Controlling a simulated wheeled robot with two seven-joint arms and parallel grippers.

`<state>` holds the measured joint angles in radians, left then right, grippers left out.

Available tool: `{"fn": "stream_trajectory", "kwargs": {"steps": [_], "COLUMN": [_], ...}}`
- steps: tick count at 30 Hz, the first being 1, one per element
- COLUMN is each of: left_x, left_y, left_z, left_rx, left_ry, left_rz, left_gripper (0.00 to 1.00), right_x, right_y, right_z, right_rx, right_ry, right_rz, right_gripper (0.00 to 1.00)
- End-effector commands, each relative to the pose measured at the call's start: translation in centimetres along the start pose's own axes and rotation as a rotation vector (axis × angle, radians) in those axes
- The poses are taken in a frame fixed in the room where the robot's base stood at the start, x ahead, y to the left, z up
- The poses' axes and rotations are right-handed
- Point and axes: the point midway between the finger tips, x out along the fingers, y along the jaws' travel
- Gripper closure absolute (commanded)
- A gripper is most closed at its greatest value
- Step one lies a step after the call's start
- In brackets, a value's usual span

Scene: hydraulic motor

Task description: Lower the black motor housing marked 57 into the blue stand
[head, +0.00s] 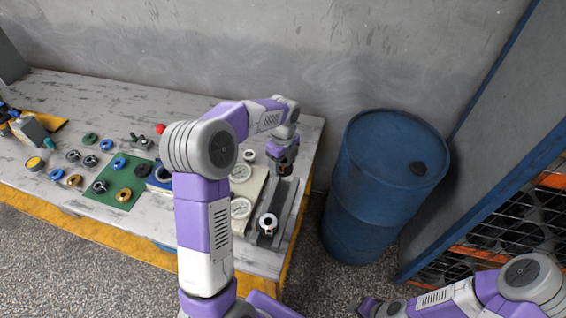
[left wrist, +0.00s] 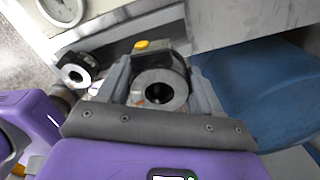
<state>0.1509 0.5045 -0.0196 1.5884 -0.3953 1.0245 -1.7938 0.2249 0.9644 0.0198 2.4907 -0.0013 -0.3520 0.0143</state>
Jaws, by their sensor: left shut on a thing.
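My left gripper (head: 286,163) is over the far end of a grey channel-shaped fixture at the table's right end. It is shut on a dark round part, taken as the black motor housing. In the left wrist view, the housing (left wrist: 161,90) sits between the two fingers (left wrist: 160,92) and shows a grey ring face around a dark bore. The number 57 cannot be read. A blue piece, perhaps the blue stand (head: 157,182), shows beside my left arm, which hides much of it. My right gripper (head: 369,308) is at the bottom edge, its jaws unclear.
A second ringed part (head: 268,222) stands at the near end of the grey fixture (head: 285,210). Round gauges (head: 240,207) lie on a pale board beside it. A green mat (head: 118,190) and several rings lie left. A blue barrel (head: 385,185) stands off the table's right end.

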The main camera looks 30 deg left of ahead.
Motion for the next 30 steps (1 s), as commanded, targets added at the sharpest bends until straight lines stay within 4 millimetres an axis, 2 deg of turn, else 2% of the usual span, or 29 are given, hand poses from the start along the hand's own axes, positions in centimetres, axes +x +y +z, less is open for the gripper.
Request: {"fn": "stream_trajectory", "kwargs": {"steps": [30], "left_x": [-3.8], "left_y": [-0.1], "left_z": [0.0], "left_rx": [-0.001], "left_ry": [-0.001], "left_rz": [-0.003], "left_gripper": [0.92], "right_x": [-3.1], "right_y": [-1.2], "right_z": [0.1], "right_rx": [0.0], "right_ry": [0.0], "right_rz": [0.0], "right_gripper": [0.57]}}
